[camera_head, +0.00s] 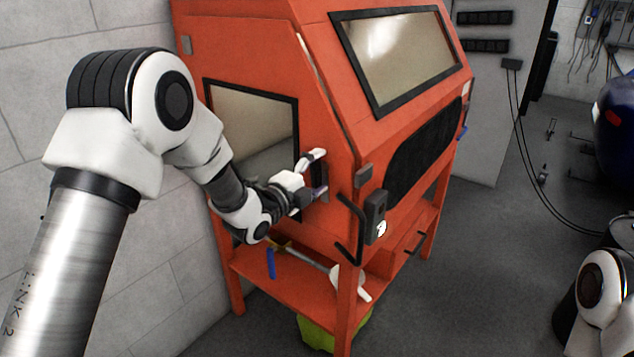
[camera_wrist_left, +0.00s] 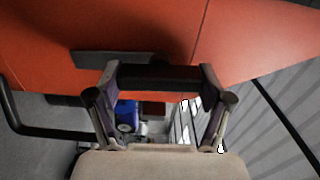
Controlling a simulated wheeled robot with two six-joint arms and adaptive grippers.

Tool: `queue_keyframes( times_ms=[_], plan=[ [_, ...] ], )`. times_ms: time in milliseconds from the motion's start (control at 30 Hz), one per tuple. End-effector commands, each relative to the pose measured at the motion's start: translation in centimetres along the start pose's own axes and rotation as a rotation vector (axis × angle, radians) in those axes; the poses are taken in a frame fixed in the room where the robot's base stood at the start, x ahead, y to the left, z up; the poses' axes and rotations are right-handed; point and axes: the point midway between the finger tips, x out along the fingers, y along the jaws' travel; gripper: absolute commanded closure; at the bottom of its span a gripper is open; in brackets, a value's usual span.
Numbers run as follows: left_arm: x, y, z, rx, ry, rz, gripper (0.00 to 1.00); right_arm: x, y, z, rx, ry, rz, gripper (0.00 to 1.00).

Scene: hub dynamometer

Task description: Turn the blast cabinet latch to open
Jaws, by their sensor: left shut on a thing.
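The orange blast cabinet (camera_head: 335,225) stands in the middle of the head view, with a windowed side door (camera_head: 262,115) facing my left arm. The dark latch (camera_head: 319,168) is on its side wall, right of that window. My left gripper (camera_head: 316,175) is at the latch and shut on it, with one finger above and one below in the head view. In the left wrist view, the black latch bar (camera_wrist_left: 160,77) spans between the two fingers of the gripper (camera_wrist_left: 160,92). The fingers partly hide the latch. My right gripper is out of view.
A black bent handle (camera_head: 350,230) and a dark box (camera_head: 376,212) stick out at the cabinet's near corner. A lower shelf (camera_head: 300,272) holds tools, with a green bin (camera_head: 318,335) below. A block wall stands close at left.

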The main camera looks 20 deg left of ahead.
Motion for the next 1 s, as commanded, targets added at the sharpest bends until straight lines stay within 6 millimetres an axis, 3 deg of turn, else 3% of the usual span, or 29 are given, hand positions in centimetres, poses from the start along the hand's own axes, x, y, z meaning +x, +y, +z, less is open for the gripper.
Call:
queue_keyframes(
  times_ms=[200,667,700,767,1000],
  plan=[
    [-0.03,0.25,-0.05,0.064,0.002,0.003,0.56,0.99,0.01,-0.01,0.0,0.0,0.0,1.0],
    [-0.04,0.24,-0.08,0.081,0.002,0.005,0.56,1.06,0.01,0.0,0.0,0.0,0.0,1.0],
    [-0.04,0.24,-0.08,0.081,0.002,0.005,0.18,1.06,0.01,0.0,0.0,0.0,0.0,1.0],
    [-0.03,0.24,-0.08,0.081,0.002,0.005,0.0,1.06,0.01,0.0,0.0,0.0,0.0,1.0],
    [-0.02,0.16,-0.04,0.079,0.001,0.003,0.0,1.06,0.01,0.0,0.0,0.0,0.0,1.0]
  ],
)
